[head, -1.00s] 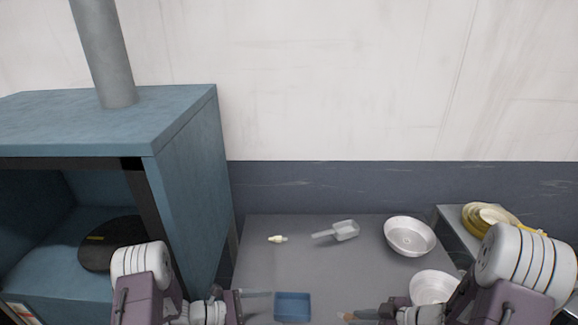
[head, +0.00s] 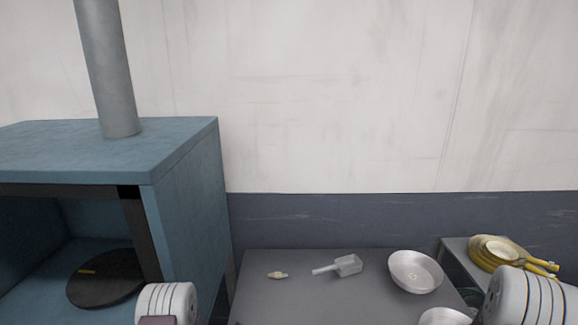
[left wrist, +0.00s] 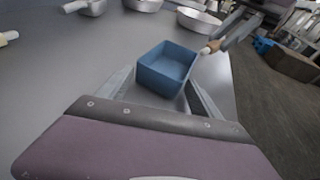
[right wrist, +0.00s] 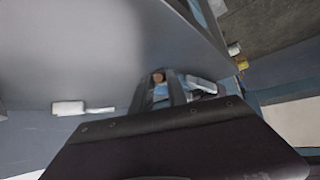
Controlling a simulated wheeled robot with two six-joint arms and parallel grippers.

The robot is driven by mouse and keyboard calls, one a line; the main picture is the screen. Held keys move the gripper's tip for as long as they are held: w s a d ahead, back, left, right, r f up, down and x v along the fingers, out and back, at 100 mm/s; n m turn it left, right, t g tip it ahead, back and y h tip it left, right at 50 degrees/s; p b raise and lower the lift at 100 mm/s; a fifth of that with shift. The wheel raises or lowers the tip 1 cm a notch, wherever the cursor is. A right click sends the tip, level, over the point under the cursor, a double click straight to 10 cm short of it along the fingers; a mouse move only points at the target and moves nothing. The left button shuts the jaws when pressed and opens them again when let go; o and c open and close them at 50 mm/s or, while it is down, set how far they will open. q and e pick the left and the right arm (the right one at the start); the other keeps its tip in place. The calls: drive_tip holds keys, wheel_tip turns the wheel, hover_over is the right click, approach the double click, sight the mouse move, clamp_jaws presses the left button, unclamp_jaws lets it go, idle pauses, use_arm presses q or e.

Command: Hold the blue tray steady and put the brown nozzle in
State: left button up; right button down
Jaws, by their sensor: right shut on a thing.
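The blue tray (left wrist: 167,68) stands on the grey table in the left wrist view, with its open top up. My left gripper (left wrist: 160,82) is open, with one finger on each side of the tray's near part; I cannot tell whether they touch it. The brown nozzle (left wrist: 212,47) is at the tips of my right gripper (left wrist: 226,36), beside the tray's upper right rim. In the right wrist view the nozzle (right wrist: 158,77) shows between the fingers, its far part hidden. Tray and grippers are out of the head view.
A blue oven (head: 185,215) stands left. The table's edge is close right of the tray.

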idle(0.3)
drive_tip(key=shift+n+y, duration=0.3)
drive_tip(key=shift+n, duration=0.1)
drive_tip(key=w, duration=0.1)
drive_tip(key=w+a+r, duration=0.1)
drive_tip(key=w+r, duration=0.1)
drive_tip(key=shift+w+a, duration=0.25)
drive_tip(key=shift+w, duration=0.05)
drive_tip(key=w+a+r+n+g, duration=0.3)
drive_tip(key=w+a+r, duration=0.15)
drive_tip(key=a, duration=0.35)
drive_tip(key=shift+y, duration=0.4)
drive_tip(key=shift+s+d+f, duration=0.1)
drive_tip(key=shift+s+f, duration=0.05)
drive_tip(key=shift+f, duration=0.95)
drive_tip(key=shift+s+f, duration=0.15)
drive_tip(key=shift+f, duration=0.9)
drive_tip(key=shift+f, duration=0.1)
drive_tip(key=shift+f, duration=1.4)
